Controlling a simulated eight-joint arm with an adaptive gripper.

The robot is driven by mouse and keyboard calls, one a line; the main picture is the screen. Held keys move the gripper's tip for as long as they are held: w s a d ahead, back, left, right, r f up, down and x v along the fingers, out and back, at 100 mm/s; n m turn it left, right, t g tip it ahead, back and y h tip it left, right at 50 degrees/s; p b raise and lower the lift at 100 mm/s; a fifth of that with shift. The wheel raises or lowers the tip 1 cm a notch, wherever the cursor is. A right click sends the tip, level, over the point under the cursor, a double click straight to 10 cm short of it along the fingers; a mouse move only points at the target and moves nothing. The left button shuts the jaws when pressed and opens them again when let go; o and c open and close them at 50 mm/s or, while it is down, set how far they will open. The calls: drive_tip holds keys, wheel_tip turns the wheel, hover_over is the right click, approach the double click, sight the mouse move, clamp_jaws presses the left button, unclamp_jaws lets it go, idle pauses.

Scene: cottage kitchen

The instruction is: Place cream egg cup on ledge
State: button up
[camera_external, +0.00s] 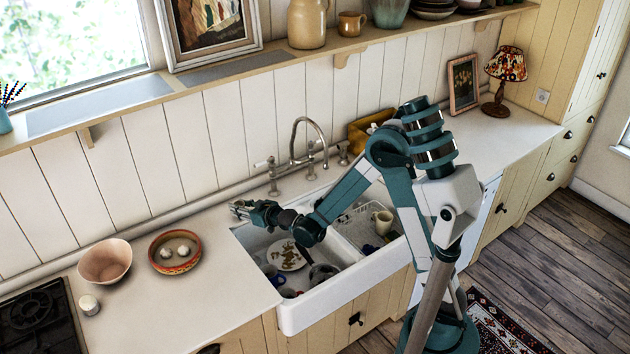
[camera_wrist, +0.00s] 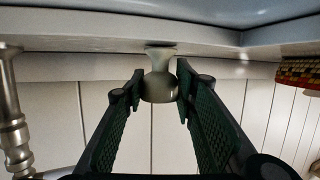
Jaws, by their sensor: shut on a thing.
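The cream egg cup (camera_wrist: 160,82) is between my gripper's two fingers (camera_wrist: 158,88) in the wrist view, which looks upside down. Its rounded body is gripped, and its narrow stem and foot point to the top of that picture. In the external view my gripper (camera_external: 243,208) is at the back left of the sink, low over the counter; the egg cup cannot be made out there. The ledge (camera_external: 160,86) runs along the wall under the window, above and behind my gripper. I cannot tell whether the egg cup touches the counter.
The tap (camera_external: 300,150) stands right of my gripper.

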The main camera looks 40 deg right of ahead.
drive_tip(key=shift+f, duration=0.15)
drive_tip(key=o, duration=0.9)
drive_tip(key=shift+r, duration=0.25)
drive_tip(key=p+v, duration=0.2)
drive_tip(key=v, duration=1)
drive_tip(key=shift+p, duration=0.35)
drive_tip(key=shift+d, duration=0.15)
